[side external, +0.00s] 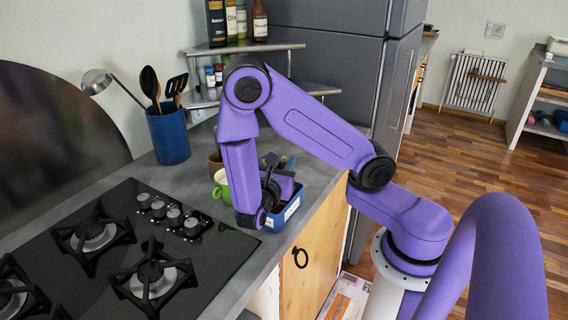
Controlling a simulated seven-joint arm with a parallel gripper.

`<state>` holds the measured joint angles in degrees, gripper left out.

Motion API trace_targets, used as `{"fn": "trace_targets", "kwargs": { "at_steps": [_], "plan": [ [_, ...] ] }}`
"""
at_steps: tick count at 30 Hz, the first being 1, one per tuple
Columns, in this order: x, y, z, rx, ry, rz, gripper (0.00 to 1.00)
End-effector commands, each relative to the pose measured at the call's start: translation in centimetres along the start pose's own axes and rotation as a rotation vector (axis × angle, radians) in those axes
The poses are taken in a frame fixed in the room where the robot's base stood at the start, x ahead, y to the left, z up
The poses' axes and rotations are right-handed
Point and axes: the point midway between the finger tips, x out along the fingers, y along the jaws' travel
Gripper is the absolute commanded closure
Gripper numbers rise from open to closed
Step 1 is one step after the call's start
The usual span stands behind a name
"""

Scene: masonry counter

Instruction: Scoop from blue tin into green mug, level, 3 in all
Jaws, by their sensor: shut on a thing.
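The blue tin (289,216), open-topped with a white label on its side, stands near the counter's front edge. The green mug (221,187) stands just left of it, partly hidden behind my forearm and wrist. My gripper (271,162) is over the area of the tin and mug, and its purple body covers much of the tin's opening. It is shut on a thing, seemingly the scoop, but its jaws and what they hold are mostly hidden. The contents of the tin and mug cannot be seen.
A brown cup (215,161) stands behind the green mug. A black gas hob (130,245) fills the counter at left. A blue utensil crock (168,137) and a corner shelf with bottles (246,47) stand behind. The grey fridge (335,65) is at the back.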

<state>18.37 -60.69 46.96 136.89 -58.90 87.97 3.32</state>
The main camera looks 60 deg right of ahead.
Motion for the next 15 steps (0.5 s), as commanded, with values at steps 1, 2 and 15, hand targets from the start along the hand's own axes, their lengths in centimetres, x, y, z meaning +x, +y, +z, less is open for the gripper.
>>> {"fn": "trace_targets", "kwargs": {
  "at_steps": [1,2,15],
  "plan": [
    [0.0,0.0,0.0,0.000,0.000,0.000,1.00],
    [0.0,0.0,0.0,0.000,0.000,0.000,1.00],
    [0.0,0.0,1.7,0.000,0.000,0.000,1.00]
  ]
}}
